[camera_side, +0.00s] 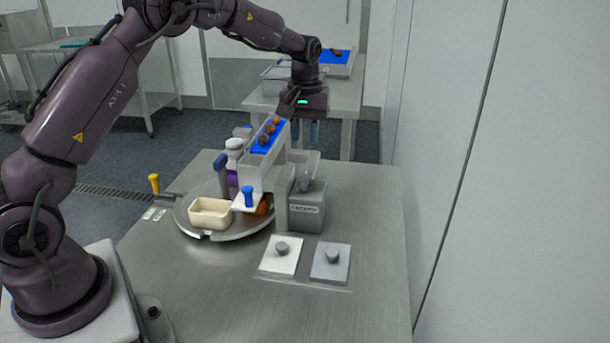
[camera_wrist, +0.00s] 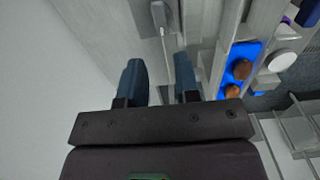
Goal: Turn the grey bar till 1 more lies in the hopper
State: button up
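My gripper (camera_side: 306,130) is above the far end of the machine on the table. In the wrist view its two blue fingers (camera_wrist: 160,82) are apart, with nothing between them. A grey bar (camera_side: 305,182) stands on a labelled grey box; the label is too small to read. A grey piece, seemingly this bar (camera_wrist: 160,14), lies beyond my fingertips, apart from them. Several brown dates (camera_side: 269,128) lie in a row on the sloping blue-floored chute (camera_side: 249,178); two dates (camera_wrist: 241,69) show in the wrist view. Which part is the hopper, and its contents, I cannot tell.
A round metal turntable (camera_side: 190,222) carries a cream tray (camera_side: 211,212) and an orange-brown item under the chute. Two plates with grey knobs (camera_side: 282,247) lie in front. The table's right front is clear; a wall stands at right.

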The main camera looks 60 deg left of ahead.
aim_at(305, 176)
notch_tip(305, 176, down, 11)
dwell(0.3)
grip_shut()
